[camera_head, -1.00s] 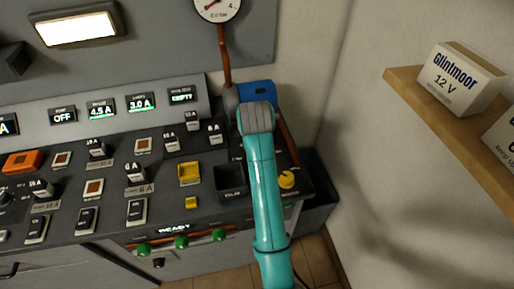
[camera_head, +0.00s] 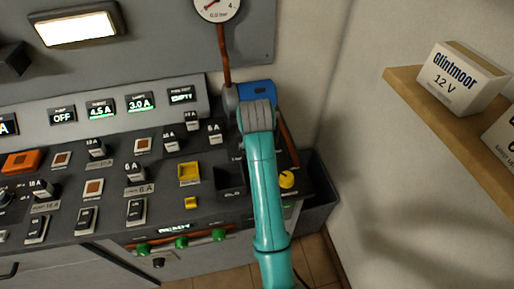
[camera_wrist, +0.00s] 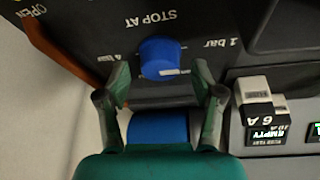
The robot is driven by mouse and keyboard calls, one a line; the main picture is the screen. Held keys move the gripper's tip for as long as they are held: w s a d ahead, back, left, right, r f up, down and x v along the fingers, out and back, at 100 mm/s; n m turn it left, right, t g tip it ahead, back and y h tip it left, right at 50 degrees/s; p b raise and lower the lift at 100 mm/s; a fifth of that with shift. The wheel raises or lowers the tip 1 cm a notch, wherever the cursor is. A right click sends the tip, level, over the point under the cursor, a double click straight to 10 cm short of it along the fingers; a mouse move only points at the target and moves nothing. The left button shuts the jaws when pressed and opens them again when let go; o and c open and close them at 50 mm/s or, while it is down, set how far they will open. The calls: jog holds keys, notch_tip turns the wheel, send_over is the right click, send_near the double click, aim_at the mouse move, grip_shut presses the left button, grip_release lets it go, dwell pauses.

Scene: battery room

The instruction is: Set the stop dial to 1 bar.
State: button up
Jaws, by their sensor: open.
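The stop dial (camera_wrist: 160,57) is a round blue knob in the wrist view, under the upside-down words "STOP AT". "1 bar" is printed to its right and "4 bar" to its left. A pale mark shows at the dial's lower edge, right of its middle; I cannot read the exact setting. My gripper (camera_wrist: 161,78) is open, with one finger on each side of the dial's near part. I cannot tell if either finger touches it. In the head view my teal arm hides the dial and the gripper.
A yellow knob (camera_head: 287,180) is close to the arm's right. Fuses and switches crowd the panel to the left. A wooden shelf (camera_head: 440,118) with boxes juts from the right wall.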

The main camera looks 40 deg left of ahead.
jog(key=v, duration=0.6)
jog(key=shift+s+r, duration=0.2)
jog(key=shift+r, duration=0.15)
jog(key=shift+d, duration=0.1)
